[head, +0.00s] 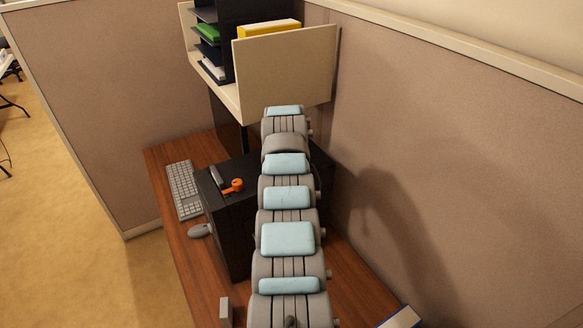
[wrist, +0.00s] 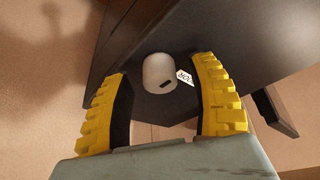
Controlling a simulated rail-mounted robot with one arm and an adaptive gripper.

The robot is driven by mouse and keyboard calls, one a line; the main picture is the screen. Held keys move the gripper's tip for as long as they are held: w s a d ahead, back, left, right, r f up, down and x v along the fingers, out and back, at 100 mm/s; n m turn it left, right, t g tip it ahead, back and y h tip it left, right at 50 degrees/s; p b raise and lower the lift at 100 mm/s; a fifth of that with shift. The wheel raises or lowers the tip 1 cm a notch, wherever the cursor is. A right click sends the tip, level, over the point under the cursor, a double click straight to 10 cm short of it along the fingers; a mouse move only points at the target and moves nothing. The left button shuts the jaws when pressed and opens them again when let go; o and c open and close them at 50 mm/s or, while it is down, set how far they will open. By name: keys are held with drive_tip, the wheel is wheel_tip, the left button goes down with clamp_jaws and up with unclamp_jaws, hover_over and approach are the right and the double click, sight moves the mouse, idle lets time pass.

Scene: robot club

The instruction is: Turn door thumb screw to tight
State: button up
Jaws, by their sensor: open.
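In the wrist view a pale rounded knob-like piece (wrist: 158,72) with a small dark mark sits on a dark panel (wrist: 225,35). It may be the door thumb screw, but I cannot tell for sure. A small white label (wrist: 184,77) with black print is just right of it. My gripper (wrist: 162,67) is open, its yellow ribbed fingers on either side of the piece, with gaps showing and no contact visible. In the head view the black cabinet (head: 226,220) stands on the desk; my arm hides its right part, my gripper and any screw there.
The wooden desk (head: 180,240) holds a keyboard (head: 183,188), a mouse (head: 200,231) and a small grey block (head: 226,310). An orange item (head: 234,186) lies on the cabinet. A beige shelf (head: 285,75) hangs above. A partition wall (head: 450,150) stands close on the right.

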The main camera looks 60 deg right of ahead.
drive_tip(key=v, duration=1.1)
drive_tip(key=shift+r, duration=0.25)
drive_tip(key=shift+a, duration=0.15)
